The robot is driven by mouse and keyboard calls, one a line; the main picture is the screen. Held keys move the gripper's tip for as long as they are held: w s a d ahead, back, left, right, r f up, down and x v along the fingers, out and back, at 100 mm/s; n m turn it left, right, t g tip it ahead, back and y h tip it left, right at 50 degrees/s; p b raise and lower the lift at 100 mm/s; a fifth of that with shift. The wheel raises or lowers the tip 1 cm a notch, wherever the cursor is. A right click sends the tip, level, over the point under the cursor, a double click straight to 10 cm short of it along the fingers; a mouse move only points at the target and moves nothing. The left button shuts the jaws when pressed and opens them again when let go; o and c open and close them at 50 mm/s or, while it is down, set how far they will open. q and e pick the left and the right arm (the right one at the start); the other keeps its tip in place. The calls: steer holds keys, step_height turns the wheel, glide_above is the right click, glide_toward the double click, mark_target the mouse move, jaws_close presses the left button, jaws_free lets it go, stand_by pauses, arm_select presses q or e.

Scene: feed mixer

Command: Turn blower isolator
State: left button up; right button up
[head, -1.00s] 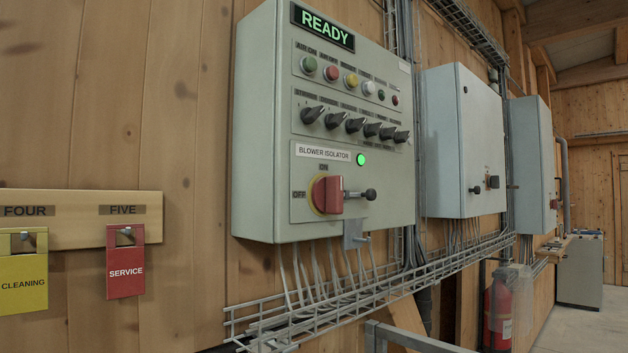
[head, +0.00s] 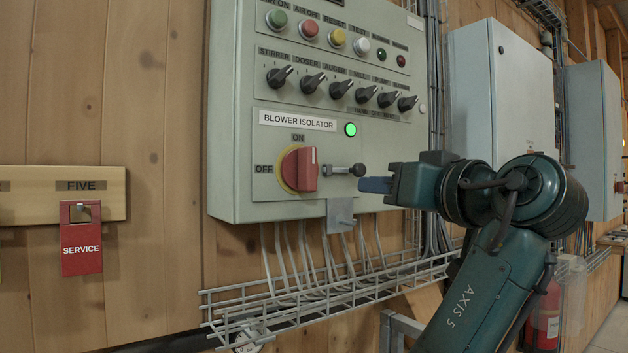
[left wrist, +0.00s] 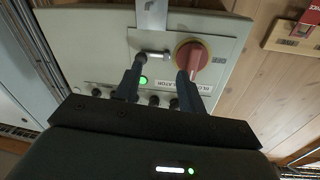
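The blower isolator (head: 305,170) is a red rotary handle on a yellow disc, low on the grey control panel. Its handle stands upright, in line with ON; OFF is at its left. It also shows in the left wrist view (left wrist: 190,57). A metal pin with a dark knob (head: 345,170) sticks out beside the handle, also seen in the left wrist view (left wrist: 153,55). My left gripper (head: 374,185) is just right of the knob. In the left wrist view my left gripper (left wrist: 160,70) has its fingers apart, with nothing between them that I can tell is held. My right gripper is not in view.
A green lamp (head: 350,129) glows above the pin. A metal bracket (head: 340,215) hangs below the panel's edge. Black selector knobs (head: 341,89) line up above. A wire cable tray (head: 330,300) runs below. A red SERVICE tag (head: 81,238) hangs at left.

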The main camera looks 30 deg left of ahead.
mark_target(314, 151)
arm_select(q)
steer(key=s+r+n+g, duration=0.2)
steer(key=s+r+n, duration=0.1)
steer(key=s+r, duration=0.3)
steer(key=shift+y, duration=0.4)
steer(key=p+x, duration=0.1)
steer(key=x, duration=0.3)
steer(key=p+x, duration=0.1)
steer(key=x, duration=0.3)
steer(key=p+x, duration=0.1)
steer(key=x, duration=0.3)
steer(key=shift+w+a+f+p, duration=0.15)
steer(key=shift+a+f+p, duration=0.1)
steer(key=shift+f+p, duration=0.1)
steer(key=shift+n, duration=0.3)
jaws_close()
